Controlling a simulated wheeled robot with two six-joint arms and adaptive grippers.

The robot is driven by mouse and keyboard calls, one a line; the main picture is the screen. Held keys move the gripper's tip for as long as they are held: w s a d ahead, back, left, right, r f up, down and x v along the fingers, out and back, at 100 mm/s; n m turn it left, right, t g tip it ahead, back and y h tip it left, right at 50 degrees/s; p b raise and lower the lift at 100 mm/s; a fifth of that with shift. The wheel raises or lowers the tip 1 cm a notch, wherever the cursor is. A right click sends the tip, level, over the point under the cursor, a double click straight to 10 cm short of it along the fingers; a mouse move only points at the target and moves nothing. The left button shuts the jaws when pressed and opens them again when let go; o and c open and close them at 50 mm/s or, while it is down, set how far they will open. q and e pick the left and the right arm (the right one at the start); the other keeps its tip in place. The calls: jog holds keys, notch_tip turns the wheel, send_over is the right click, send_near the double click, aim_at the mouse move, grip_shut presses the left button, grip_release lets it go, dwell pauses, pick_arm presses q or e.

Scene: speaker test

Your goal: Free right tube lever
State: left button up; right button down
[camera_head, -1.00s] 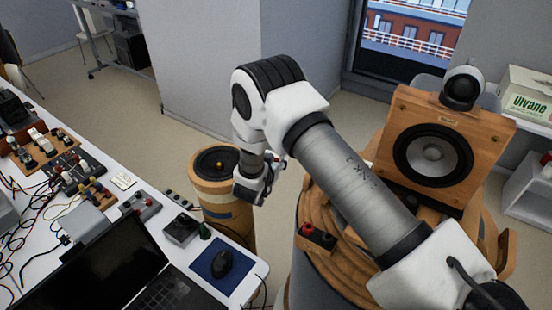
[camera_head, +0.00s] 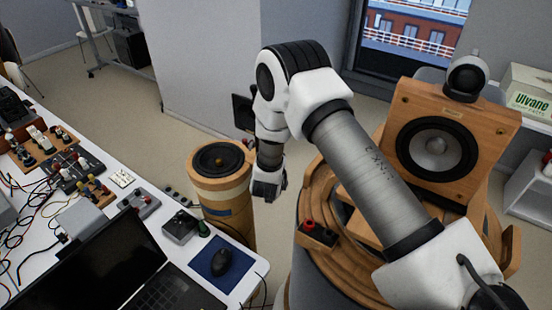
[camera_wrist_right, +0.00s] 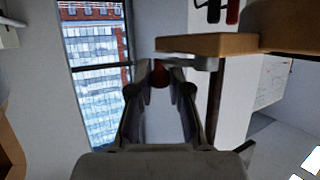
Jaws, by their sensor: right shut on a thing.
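My right arm reaches in from the right in the head view, and its gripper (camera_head: 268,192) hangs down beside the round wooden drum. In the right wrist view the two fingers of this gripper (camera_wrist_right: 160,80) close around a dark red knob (camera_wrist_right: 160,75). A pale metal bar (camera_wrist_right: 190,61) lies at the fingertips, by the edge of a wooden board (camera_wrist_right: 205,44). I cannot tell how the knob joins the bar, and the arm hides it in the head view. My left gripper is in neither view.
A wooden drum (camera_head: 222,200) stands left of the gripper. A wooden loudspeaker (camera_head: 455,105) stands on a round wooden base at the right. A white table with a laptop (camera_head: 95,270), mouse (camera_head: 221,262) and cabled boxes fills the left. Floor shows behind the drum.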

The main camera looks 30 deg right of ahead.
jog(key=shift+w+d+n+t+y+b, duration=0.1)
jog(key=shift+w+n+t+y+b, duration=0.3)
jog(key=shift+n+y, duration=0.45)
jog(key=shift+w+d+n+t+y+b, duration=0.15)
jog(key=shift+n+t+y+b, duration=0.15)
jog(key=shift+n+t+y, duration=0.4)
jog(key=shift+w+a+n+t+y+b, duration=0.1)
jog(key=shift+w+n+t+y+b, duration=0.25)
jog(key=shift+n+y, duration=0.65)
jog(key=c, duration=1.2)
grip_release()
jog(key=shift+o, duration=0.6)
jog(key=shift+g, duration=0.25)
